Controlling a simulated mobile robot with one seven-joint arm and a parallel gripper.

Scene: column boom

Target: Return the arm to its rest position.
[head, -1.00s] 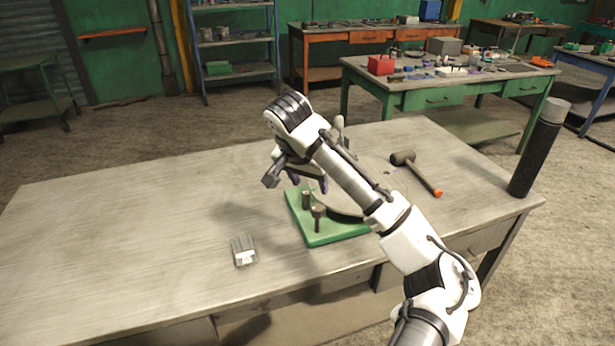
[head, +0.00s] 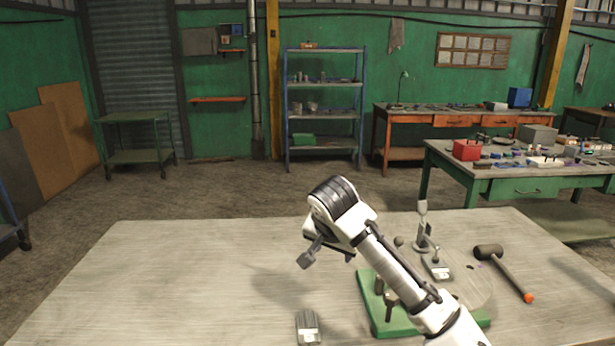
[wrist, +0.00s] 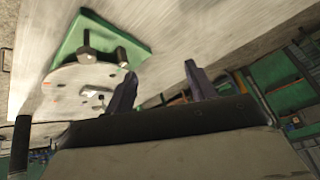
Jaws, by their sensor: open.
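My arm reaches up from the bottom right in the head view and bends over the table. My gripper (head: 307,262) hangs in the air above the tabletop, left of the green base plate (head: 385,325). In the wrist view its two dark fingers (wrist: 160,88) stand apart with nothing between them. The fixture's round grey plate (wrist: 75,88) and green base (wrist: 100,45) show beyond the fingers in the wrist view. My arm hides part of the fixture in the head view.
A small grey block with a pale label (head: 308,327) lies on the table (head: 190,270) left of the fixture. A mallet (head: 505,272) with an orange-tipped handle lies at the right. The left part of the table is clear. Shelves and workbenches stand well behind.

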